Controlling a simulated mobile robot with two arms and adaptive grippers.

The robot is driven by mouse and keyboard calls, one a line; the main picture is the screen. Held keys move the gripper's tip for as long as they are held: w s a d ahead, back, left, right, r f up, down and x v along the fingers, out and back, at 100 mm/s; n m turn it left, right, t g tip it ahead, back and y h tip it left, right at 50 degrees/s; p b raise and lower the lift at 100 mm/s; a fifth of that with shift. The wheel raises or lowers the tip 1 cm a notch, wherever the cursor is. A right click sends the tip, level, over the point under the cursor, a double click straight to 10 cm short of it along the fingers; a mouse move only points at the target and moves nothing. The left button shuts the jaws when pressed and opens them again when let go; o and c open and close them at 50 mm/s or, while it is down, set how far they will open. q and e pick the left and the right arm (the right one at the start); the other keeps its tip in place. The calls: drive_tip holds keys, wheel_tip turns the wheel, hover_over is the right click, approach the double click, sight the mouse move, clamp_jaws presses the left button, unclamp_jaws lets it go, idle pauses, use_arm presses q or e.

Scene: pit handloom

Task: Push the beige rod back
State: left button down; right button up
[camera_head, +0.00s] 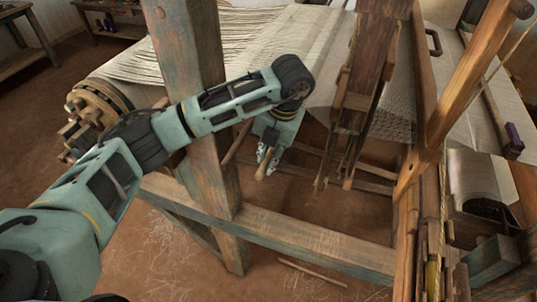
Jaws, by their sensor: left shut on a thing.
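My left arm reaches in from the left, past the loom's upright post. My left gripper (267,157) points down below the warp sheet, behind the front beam. Its fingers are shut on a beige rod (263,170), whose rounded near end sticks out between the fingertips. The rest of the rod is hidden behind the gripper. My right gripper is not in view; only a teal piece, probably of my right arm, shows at the lower right.
A thick wooden post (190,50) stands close beside my left forearm. A low beam (285,232) crosses in front of the gripper. Hanging wooden frames (362,85) stand to its right. A thin stick (312,273) lies on the brown floor.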

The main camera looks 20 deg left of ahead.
use_arm(q)
drive_tip(key=a+b, duration=0.3)
drive_tip(key=a, duration=0.2)
drive_tip(key=shift+w, duration=0.1)
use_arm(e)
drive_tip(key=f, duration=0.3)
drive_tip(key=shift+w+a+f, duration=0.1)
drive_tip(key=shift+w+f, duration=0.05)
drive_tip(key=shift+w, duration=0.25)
use_arm(q)
drive_tip(key=c, duration=1.6)
unclamp_jaws()
drive_tip(key=shift+a, duration=0.2)
drive_tip(key=shift+c, duration=0.2)
drive_tip(key=shift+d, duration=0.1)
